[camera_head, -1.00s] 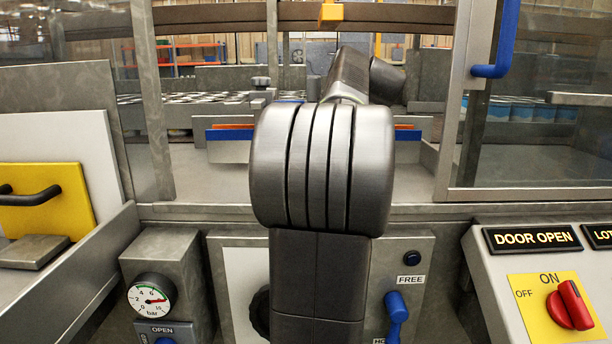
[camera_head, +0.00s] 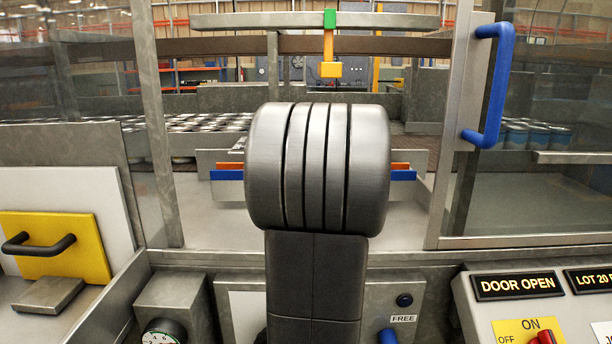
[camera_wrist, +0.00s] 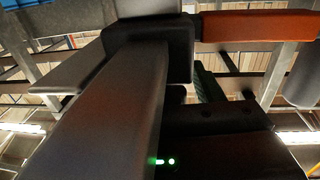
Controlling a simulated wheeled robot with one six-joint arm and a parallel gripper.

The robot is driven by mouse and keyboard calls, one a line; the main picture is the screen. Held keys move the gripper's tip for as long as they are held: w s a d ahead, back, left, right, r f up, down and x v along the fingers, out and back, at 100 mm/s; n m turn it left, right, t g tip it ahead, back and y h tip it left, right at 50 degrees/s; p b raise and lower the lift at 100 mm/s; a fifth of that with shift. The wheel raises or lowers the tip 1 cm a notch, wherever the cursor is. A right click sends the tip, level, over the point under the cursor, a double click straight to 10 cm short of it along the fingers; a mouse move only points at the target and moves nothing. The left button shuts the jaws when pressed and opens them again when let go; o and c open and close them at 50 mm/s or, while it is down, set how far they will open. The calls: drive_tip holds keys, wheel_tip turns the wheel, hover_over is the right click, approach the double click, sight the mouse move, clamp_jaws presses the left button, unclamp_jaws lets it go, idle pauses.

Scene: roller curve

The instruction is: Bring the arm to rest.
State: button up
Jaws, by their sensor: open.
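My arm (camera_head: 316,170) stands folded in the middle of the head view, with its rounded grey elbow facing me. The elbow hides whatever lies behind it, and my gripper does not show in that view. In the wrist view my gripper (camera_wrist: 185,85) shows close up as dark and grey parts, with small green lights low down. It is open, and I see nothing held in it. The wrist view looks up toward the roof.
The frame opening stands ahead, with a blue-handled door (camera_head: 490,85) at right. A yellow plate (camera_head: 55,245) with a black handle is at left. A control panel (camera_head: 530,305) is at lower right. An orange block (camera_head: 330,70) hangs from a rail above.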

drive_tip(key=shift+s+r+m+h+p, duration=0.15)
drive_tip(key=shift+m+h+p, duration=0.3)
drive_tip(key=shift+p, duration=1.9)
drive_tip(key=shift+s+r+m+h+p, duration=0.15)
drive_tip(key=shift+h+p, duration=0.5)
drive_tip(key=shift+p, duration=1.65)
drive_tip(key=shift+d+f+m+g+h+p, duration=0.1)
drive_tip(key=shift+m+g+h+p, duration=0.4)
drive_tip(key=shift+p, duration=0.85)
drive_tip(key=shift+d+f+m+g+h+p, duration=0.1)
drive_tip(key=shift+m+h+p, duration=0.2)
drive_tip(key=shift+h+p, duration=0.7)
